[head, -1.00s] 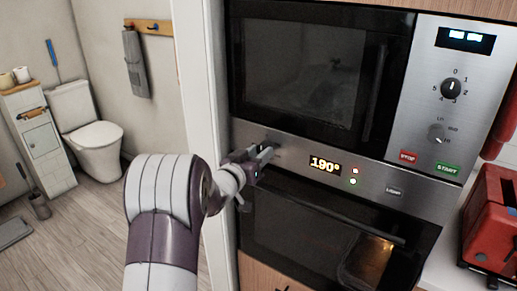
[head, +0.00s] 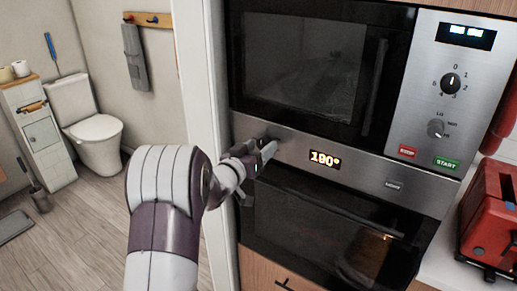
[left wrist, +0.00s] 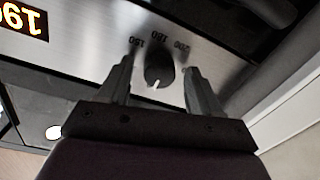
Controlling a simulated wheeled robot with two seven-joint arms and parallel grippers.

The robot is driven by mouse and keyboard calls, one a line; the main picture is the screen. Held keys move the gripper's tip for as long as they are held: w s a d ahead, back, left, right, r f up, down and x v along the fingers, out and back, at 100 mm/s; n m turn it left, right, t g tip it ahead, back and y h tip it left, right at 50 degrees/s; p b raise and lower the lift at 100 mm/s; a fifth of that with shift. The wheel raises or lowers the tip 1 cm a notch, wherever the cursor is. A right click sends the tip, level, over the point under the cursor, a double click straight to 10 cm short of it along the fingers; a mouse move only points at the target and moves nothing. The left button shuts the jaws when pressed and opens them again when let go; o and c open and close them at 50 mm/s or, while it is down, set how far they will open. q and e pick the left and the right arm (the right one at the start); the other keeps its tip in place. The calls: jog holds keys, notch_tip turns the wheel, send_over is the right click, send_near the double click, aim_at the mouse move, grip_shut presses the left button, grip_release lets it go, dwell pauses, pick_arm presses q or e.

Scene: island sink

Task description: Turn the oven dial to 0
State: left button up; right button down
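The oven dial (left wrist: 158,66) is a dark round knob with a white mark, set in the steel oven panel (left wrist: 85,50). In the left wrist view its mark points toward the bottom of the picture, and printed numbers show around it. My left gripper (left wrist: 160,72) is open, with one finger on each side of the dial. Narrow gaps seem to show beside the knob; I cannot tell whether either finger touches it. In the head view my left gripper (head: 263,153) is at the panel's left end and mostly hides the dial. My right gripper is not in view.
The oven's display (head: 324,159) is lit and seems to read 190°. The microwave (head: 300,65) with its own knob (head: 450,83) is above. The oven door (head: 310,222) is below the panel. A red toaster (head: 490,220) stands at right. A white door frame (head: 197,100) is left.

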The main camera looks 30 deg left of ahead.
pick_arm(q)
jog(key=shift+s, duration=0.1)
jog(key=s+b, duration=0.1)
jog(key=s, duration=1.1)
jog(key=shift+s+a, duration=0.25)
jog(key=shift+r, duration=0.1)
jog(key=s+a+f+n+g+y, duration=0.1)
jog(key=s+a+f+g+y, duration=0.15)
jog(key=f+g, duration=0.2)
jog(key=s+a+f+n+g+y, duration=0.1)
jog(key=s+a+f+g+y, duration=0.15)
jog(key=f, duration=0.25)
notch_tip(320, 180, down, 3)
jog(key=s+d+g+p, duration=0.2)
jog(key=s+d+g, duration=0.1)
jog(key=g, duration=0.1)
jog(key=s+d+m+g+h+p, duration=0.1)
jog(key=s+d+m+g+h, duration=0.1)
jog(key=d, duration=0.7)
jog(key=s+d+m+g+h+p, duration=0.1)
jog(key=s+d+m+g+h, duration=0.1)
jog(key=d, duration=0.8)
jog(key=s+g, duration=0.1)
jog(key=s, duration=0.1)
jog(key=shift+s+f+m, duration=0.3)
jog(key=shift+s, duration=0.05)
